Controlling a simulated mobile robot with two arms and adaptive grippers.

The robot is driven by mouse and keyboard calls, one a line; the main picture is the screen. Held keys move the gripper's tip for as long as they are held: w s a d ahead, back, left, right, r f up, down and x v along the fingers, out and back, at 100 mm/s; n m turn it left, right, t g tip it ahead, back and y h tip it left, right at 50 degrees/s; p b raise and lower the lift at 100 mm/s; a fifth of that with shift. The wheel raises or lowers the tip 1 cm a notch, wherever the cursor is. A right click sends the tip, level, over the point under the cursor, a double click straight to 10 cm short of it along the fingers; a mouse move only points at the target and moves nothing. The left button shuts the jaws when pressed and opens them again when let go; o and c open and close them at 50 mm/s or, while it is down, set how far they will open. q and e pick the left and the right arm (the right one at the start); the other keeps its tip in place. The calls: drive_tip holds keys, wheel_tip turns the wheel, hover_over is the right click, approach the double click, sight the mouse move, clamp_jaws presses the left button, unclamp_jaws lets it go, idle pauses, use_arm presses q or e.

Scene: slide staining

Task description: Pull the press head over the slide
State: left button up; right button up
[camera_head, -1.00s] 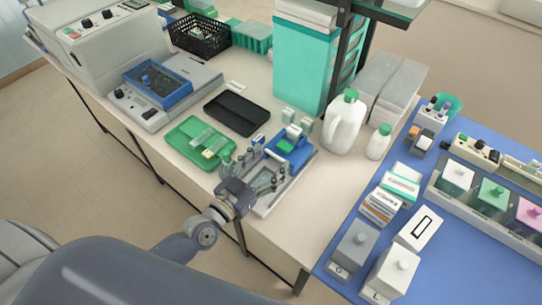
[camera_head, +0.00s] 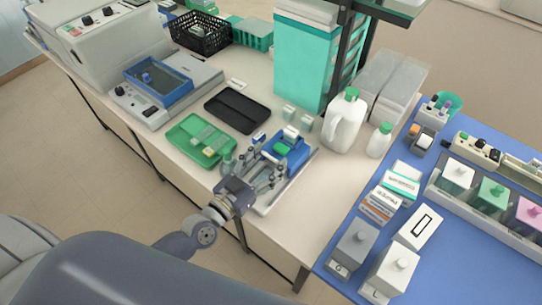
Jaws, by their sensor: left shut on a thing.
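The press stands on a light grey base (camera_head: 299,180) near the front edge of the bench. Its head is a blue block (camera_head: 297,157) with a green part and a white part on top. My left gripper (camera_head: 262,168) reaches in from the lower left and is shut at the near side of the press head. Its fingers hide the contact and much of the base in front. I cannot make out the slide under or beside the head. My right gripper is not in view.
A green tray (camera_head: 178,151) lies just left of the press, with a black tray (camera_head: 238,110) behind it. Small clear blocks (camera_head: 290,112) stand behind the press. A white jug (camera_head: 344,124) stands close on the right. A blue mat (camera_head: 442,249) holds staining jars further right.

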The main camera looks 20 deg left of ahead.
use_arm(q)
drive_tip(key=v, duration=0.7)
drive_tip(key=shift+s+p, duration=0.2)
drive_tip(key=shift+p, duration=0.1)
drive_tip(key=shift+d, duration=0.1)
drive_tip(key=shift+f, duration=0.1)
drive_tip(key=o, duration=1.2)
drive_tip(key=shift+s, duration=0.15)
drive_tip(key=shift+s+a, duration=0.3)
drive_tip(key=shift+s, duration=0.25)
drive_tip(key=v, duration=1)
drive_tip(key=shift+s+a, duration=0.1)
drive_tip(key=shift+s, duration=0.3)
